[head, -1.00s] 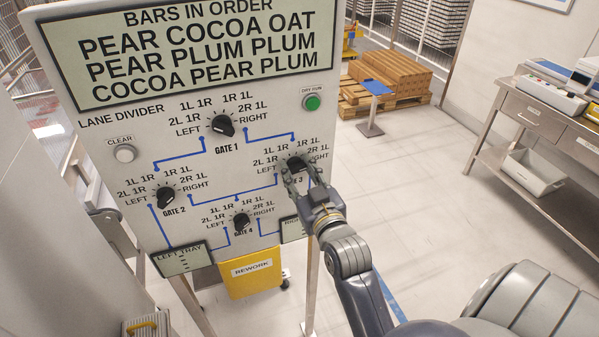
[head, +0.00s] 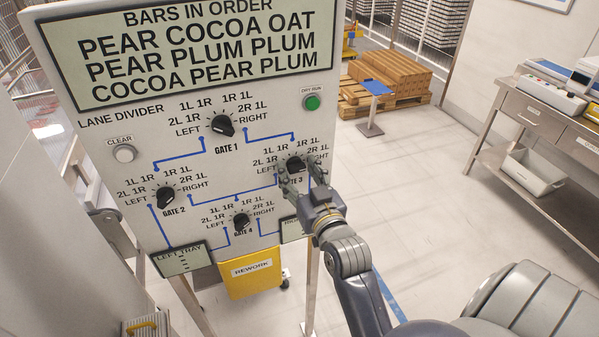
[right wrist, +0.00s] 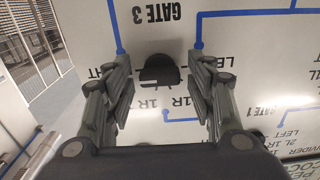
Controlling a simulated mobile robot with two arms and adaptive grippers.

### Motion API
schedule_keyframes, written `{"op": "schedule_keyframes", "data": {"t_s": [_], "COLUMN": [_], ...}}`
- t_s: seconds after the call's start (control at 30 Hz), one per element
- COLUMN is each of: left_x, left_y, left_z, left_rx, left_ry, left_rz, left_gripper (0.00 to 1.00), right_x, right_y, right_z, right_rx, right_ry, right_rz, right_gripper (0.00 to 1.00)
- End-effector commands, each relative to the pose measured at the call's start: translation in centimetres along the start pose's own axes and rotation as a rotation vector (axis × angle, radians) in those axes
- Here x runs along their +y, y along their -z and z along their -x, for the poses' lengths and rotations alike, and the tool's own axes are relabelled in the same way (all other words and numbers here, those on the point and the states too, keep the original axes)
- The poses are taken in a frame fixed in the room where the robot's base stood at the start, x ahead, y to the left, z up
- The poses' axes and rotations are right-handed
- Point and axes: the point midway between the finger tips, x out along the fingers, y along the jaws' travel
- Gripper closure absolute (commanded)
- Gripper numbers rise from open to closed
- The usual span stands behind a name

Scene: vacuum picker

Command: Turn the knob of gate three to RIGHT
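A lane divider panel (head: 70,135) with a display on top fills the left half of the head view. The gate three knob (head: 295,164) is black and round, on the panel's right side. My right gripper (head: 303,176) is in front of it with its fingers spread. In the right wrist view the knob (right wrist: 159,71) sits between the two open fingers (right wrist: 162,90), with a gap on each side. I cannot tell for sure which label its pointer faces. My left gripper is not in view.
The knobs of gate one (head: 222,125), gate two (head: 165,194) and gate four (head: 240,221) are near. A green dry run button (head: 313,103) is above gate three, a clear button (head: 124,153) at left. A yellow rework bin (head: 252,277) stands below.

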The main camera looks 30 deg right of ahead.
Motion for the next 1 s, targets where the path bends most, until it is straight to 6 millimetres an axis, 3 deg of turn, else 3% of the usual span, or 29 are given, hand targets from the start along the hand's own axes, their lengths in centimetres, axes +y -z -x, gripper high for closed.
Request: {"op": "schedule_keyframes", "data": {"t_s": [0.37,0.8,1.0], "left_x": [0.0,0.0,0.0], "left_y": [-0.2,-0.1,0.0], "left_z": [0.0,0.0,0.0], "left_rx": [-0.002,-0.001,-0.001], "left_ry": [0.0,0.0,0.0], "left_rz": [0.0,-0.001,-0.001], "left_gripper": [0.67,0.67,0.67], "right_x": [0.0,0.0,0.0], "right_y": [0.1,-0.1,0.0], "right_z": [0.4,6.3,7.4], "right_rx": [0.002,-0.001,0.001], "right_ry": [0.0,0.0,0.0], "right_rz": [0.003,0.001,0.001], "right_gripper": [0.45,0.45,0.45]}}
